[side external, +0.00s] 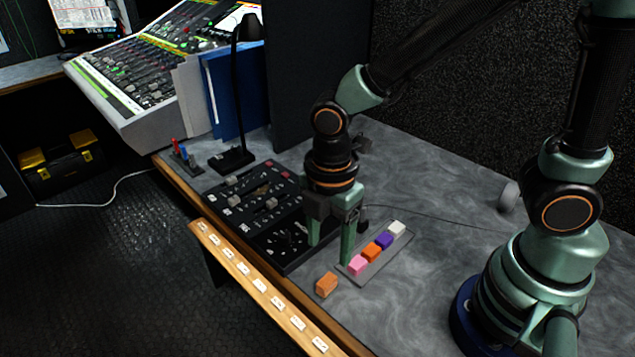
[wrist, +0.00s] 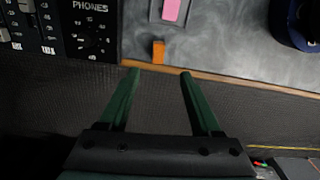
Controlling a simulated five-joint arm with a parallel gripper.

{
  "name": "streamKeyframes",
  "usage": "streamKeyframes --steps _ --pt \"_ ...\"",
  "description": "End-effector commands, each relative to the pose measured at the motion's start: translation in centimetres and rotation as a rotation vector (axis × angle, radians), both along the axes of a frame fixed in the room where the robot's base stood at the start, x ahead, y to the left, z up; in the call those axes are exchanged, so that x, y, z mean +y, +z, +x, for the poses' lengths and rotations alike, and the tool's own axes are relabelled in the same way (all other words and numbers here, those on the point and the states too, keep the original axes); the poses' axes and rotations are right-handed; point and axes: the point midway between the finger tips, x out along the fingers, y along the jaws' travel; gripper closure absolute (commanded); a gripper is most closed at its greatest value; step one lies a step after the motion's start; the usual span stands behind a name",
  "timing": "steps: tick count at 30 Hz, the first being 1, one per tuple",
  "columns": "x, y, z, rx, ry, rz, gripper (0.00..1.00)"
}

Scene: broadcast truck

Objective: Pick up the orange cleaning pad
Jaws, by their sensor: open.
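A lone orange block (side external: 327,285), which looks like the orange cleaning pad, lies on the grey desk by its front wooden edge. In the wrist view it is a small orange piece (wrist: 158,52) just beyond my fingertips, between their lines. My gripper (side external: 330,252) is open and empty, pointing down beside the control panel. The wrist view also shows its two green fingers (wrist: 160,72) spread apart with nothing between them. A second orange block (side external: 372,252) sits in the tray row.
A thin grey tray (side external: 356,280) holds pink, orange, purple and white blocks right of the lone block. A black control panel (side external: 262,208) lies left of my gripper. A labelled wooden rail (side external: 255,283) runs along the front. The desk's right part is mostly clear.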

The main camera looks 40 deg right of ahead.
Motion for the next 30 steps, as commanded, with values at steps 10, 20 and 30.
streamKeyframes --steps 10,20,30 --pt "-0.1 -4.9 0.0 0.003 -0.005 -0.001 0.35" --pt "-0.2 -7.0 0.1 0.003 -0.007 -0.001 0.35" --pt "-0.1 -10.5 0.3 0.0 -0.006 0.0 0.35"
